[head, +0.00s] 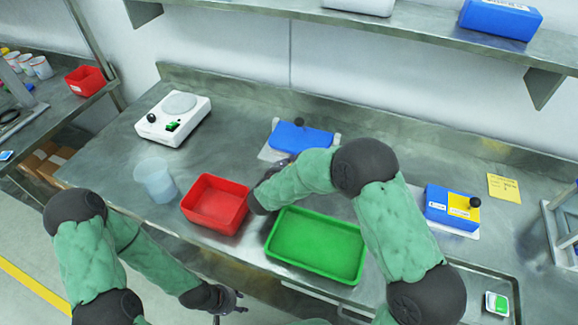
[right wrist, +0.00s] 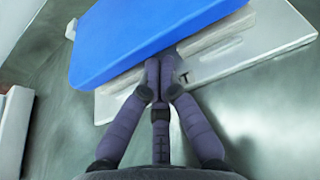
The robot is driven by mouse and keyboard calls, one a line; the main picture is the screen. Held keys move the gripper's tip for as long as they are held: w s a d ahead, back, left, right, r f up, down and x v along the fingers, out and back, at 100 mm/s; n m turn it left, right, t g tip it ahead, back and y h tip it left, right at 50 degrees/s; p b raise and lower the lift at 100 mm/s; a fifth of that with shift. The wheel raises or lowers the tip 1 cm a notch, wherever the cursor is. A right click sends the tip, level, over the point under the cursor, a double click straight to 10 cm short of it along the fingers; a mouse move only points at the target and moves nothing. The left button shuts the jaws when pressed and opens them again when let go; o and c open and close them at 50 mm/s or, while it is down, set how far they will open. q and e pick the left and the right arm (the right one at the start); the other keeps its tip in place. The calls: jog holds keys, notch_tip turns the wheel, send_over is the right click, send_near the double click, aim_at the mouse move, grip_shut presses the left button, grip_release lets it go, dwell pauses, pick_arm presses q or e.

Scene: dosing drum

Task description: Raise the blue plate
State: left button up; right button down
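The blue plate (head: 300,138) lies at the back middle of the bench, on a pale grey base (head: 270,153), with a dark knob at its far edge. In the right wrist view, the plate (right wrist: 150,35) fills the top, with the grey base (right wrist: 265,45) under it. My right gripper (head: 284,163) is at the plate's near edge. Its fingers (right wrist: 160,68) come together with the tips at that edge; I see no plate clearly between them. My left gripper (head: 238,300) hangs low in front of the bench, away from the plate; its finger gap is unclear.
A red bin (head: 216,203), a green tray (head: 316,243) and a clear beaker (head: 155,180) stand near the front. A white scale (head: 173,117) is at the back left. A blue-and-yellow device (head: 452,208) stands right. A shelf (head: 400,30) overhangs the back.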

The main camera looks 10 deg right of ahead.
dwell(0.4)
jog(key=shift+r+p, duration=0.45)
jog(key=shift+p, duration=0.45)
jog(key=shift+r+g, duration=0.1)
jog(key=shift+g, duration=0.2)
